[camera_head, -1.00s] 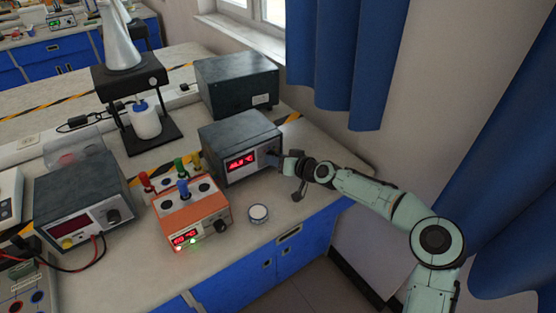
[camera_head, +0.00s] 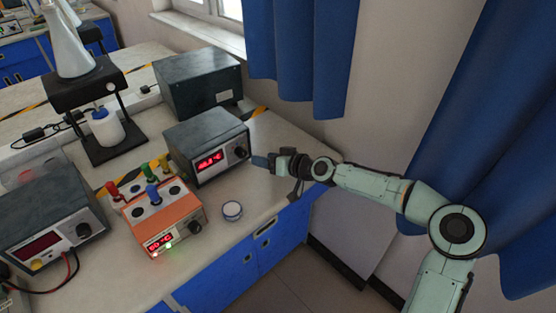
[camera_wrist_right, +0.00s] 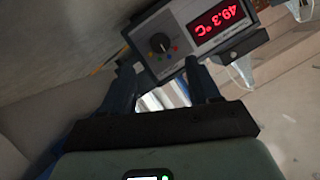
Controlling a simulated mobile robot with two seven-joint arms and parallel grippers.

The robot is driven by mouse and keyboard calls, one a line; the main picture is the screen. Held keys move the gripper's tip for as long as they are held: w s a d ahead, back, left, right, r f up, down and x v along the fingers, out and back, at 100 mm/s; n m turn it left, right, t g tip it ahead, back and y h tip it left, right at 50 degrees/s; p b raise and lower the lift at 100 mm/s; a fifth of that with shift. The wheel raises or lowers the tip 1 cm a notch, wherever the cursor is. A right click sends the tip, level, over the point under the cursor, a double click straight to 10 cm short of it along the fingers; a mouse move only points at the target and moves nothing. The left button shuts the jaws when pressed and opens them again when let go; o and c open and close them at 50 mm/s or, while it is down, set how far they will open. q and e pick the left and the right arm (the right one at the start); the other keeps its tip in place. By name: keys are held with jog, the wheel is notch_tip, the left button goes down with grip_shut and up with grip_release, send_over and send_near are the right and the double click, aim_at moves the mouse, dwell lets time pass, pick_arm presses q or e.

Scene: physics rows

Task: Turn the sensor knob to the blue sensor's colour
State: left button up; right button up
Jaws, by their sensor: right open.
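The dark grey instrument box (camera_head: 204,142) with a red display has a black knob (camera_head: 240,152) on its front. In the right wrist view this knob (camera_wrist_right: 158,44) has a white pointer mark and coloured dots around it; the display (camera_wrist_right: 217,20) appears upside down. My right gripper (camera_head: 258,161) is open and empty, just off the box front; the wrist view shows its fingers (camera_wrist_right: 158,78) apart, short of the knob. The orange box (camera_head: 160,218) carries several coloured plugs, including the blue sensor (camera_head: 152,194). My left gripper is out of view.
The orange box has its own black knob (camera_head: 194,228). Another instrument (camera_head: 48,225) stands at left, a dark box (camera_head: 198,84) behind. Blue curtains hang at right.

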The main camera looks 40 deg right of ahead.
jog(key=v, duration=0.4)
jog(key=shift+s+p, duration=0.25)
jog(key=shift+p, duration=0.15)
